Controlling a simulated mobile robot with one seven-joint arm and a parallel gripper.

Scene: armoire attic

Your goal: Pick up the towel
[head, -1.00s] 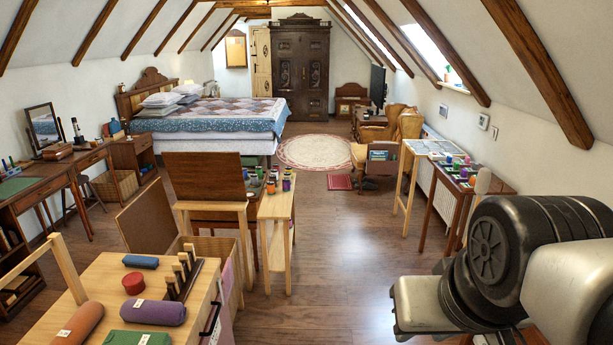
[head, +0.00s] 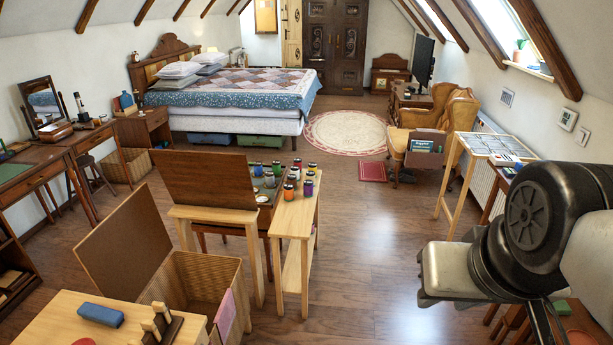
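My arm fills the right of the picture, well apart from the cloth. No gripper fingers show.
A light wood table (head: 62,312) with a blue roll (head: 100,314) stands at the lower left. The chest's raised lid (head: 125,245) leans left. A narrow bench (head: 292,222) with several jars stands behind the chest. Wooden floor (head: 375,265) is clear in the middle.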

